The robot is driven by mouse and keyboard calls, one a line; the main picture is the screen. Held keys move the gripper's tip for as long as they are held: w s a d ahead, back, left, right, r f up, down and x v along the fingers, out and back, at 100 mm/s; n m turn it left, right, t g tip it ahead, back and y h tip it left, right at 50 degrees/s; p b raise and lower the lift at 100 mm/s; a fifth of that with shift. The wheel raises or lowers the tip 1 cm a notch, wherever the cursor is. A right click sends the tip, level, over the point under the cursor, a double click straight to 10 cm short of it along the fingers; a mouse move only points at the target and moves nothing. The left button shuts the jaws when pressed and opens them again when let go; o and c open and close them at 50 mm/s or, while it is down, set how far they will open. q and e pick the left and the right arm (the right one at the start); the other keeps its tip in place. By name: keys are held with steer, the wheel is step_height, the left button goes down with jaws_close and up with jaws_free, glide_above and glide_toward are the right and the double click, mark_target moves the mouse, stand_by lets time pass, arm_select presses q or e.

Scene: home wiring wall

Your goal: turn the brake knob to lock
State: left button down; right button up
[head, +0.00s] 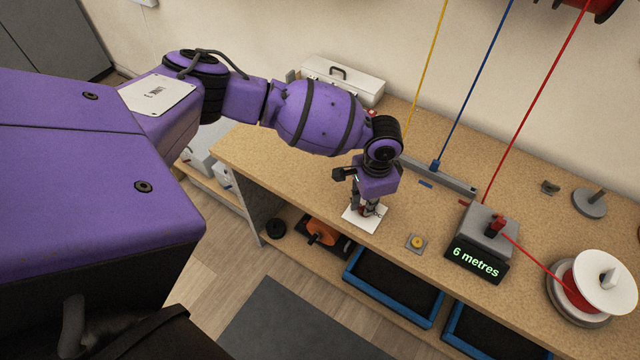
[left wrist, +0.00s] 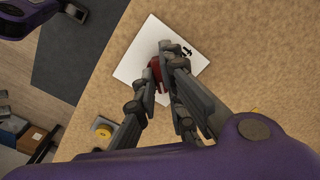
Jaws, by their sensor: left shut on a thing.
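The brake knob (left wrist: 154,68) is a small dark red knob on a white square plate (left wrist: 133,70). A small black mark (left wrist: 187,50) shows on the plate beside it; I cannot read which way the knob points. The plate (head: 354,222) also shows on the workbench in the head view, under my left gripper. My left gripper (head: 367,208) points down, its fingers closed on the knob; they hide most of it. In the left wrist view the fingertips (left wrist: 161,69) are around the knob. My right gripper is not in view.
A yellow button (head: 417,242) on a grey base sits right of the plate. Beyond it stands a meter (head: 478,258) reading "6 metres", with red wire running to a white spool (head: 604,280). Blue trays (head: 400,318) are below the bench (head: 300,160). Yellow, blue and red wires hang behind.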

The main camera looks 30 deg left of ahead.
arm_select(q)
steer(key=shift+s+f, duration=0.15)
steer(key=shift+f, duration=0.05)
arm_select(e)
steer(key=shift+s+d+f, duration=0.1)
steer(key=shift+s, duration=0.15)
arm_select(q)
steer(key=shift+m, duration=1)
steer(key=c, duration=1.8)
jaws_free()
steer(key=shift+o, duration=0.2)
steer(key=shift+r, duration=0.1)
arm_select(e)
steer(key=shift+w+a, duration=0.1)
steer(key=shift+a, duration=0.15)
arm_select(q)
steer(key=shift+r, duration=0.15)
step_height(320, 180, up, 12)
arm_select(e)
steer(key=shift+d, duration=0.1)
arm_select(q)
steer(key=shift+c, duration=0.5)
